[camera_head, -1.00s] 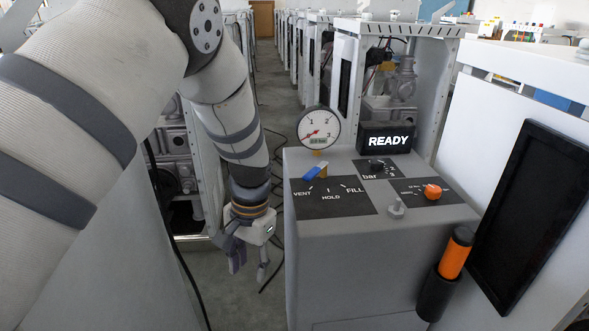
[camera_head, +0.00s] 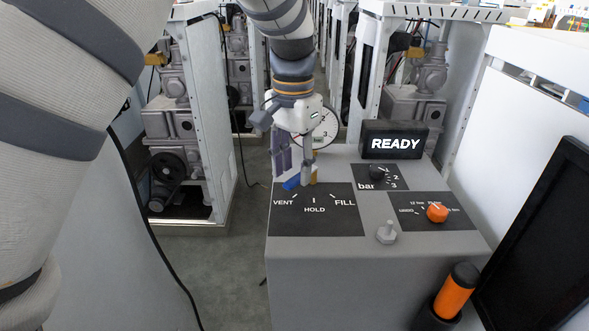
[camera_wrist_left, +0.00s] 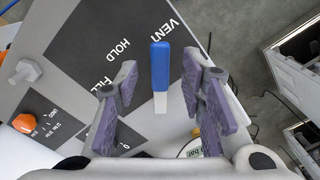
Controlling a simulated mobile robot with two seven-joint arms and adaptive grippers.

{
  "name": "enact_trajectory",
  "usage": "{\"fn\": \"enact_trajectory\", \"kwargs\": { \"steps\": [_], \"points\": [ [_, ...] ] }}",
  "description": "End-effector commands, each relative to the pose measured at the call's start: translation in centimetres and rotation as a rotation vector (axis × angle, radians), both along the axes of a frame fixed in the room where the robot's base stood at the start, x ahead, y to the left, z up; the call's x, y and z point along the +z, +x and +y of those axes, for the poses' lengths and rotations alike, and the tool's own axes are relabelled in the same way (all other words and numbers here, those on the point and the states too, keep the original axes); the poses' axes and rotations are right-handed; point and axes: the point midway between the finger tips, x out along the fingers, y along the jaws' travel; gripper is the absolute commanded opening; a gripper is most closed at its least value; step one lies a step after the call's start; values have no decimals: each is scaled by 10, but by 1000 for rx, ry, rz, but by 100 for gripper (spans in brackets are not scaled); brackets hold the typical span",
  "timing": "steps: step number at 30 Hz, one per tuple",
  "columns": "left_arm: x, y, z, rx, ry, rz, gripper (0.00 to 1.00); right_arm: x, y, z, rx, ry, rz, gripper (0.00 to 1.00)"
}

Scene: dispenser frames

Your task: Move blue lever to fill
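The blue lever (camera_head: 291,183) is on the black VENT/HOLD/FILL panel (camera_head: 335,222) at the left of the grey console. Its blue end points left, toward the VENT side. My left gripper (camera_head: 296,165) is over the lever, pointing down, and partly hides it and the gauge. In the left wrist view the lever (camera_wrist_left: 160,65) shows a blue handle with a pale base, lying between the two spread purple-padded fingers of the gripper (camera_wrist_left: 158,95). Gaps show on both sides, so it is not gripped. My right gripper is out of view.
A round gauge (camera_head: 325,128) and a READY display (camera_head: 395,143) stand behind the panel. A black bar knob (camera_head: 378,173), an orange knob (camera_head: 437,212) and a grey knob (camera_head: 387,232) are to the right. An orange-and-black cylinder (camera_head: 455,292) is at the console's front right.

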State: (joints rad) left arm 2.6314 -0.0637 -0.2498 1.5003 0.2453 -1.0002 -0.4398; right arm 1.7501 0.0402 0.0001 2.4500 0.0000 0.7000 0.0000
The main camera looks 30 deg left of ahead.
Motion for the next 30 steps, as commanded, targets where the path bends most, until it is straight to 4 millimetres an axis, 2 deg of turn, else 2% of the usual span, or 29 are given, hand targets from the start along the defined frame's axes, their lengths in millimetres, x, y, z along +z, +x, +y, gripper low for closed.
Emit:
{"fn": "enact_trajectory", "kwargs": {
  "steps": [4, 11, 16, 25, 30],
  "points": [
    [-12, 0, 0, -1, 1, 0, 37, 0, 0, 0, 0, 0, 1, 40],
    [-12, 0, 0, 0, 1, -2, 37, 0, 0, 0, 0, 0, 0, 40],
    [-12, 0, 0, 0, 1, -1, 0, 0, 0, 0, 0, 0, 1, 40],
    [-13, 2, 0, 2, 1, 0, 0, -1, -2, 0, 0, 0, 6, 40],
    [-17, 15, -1, 21, 2, 4, 0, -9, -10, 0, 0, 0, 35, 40]
  ]
}}
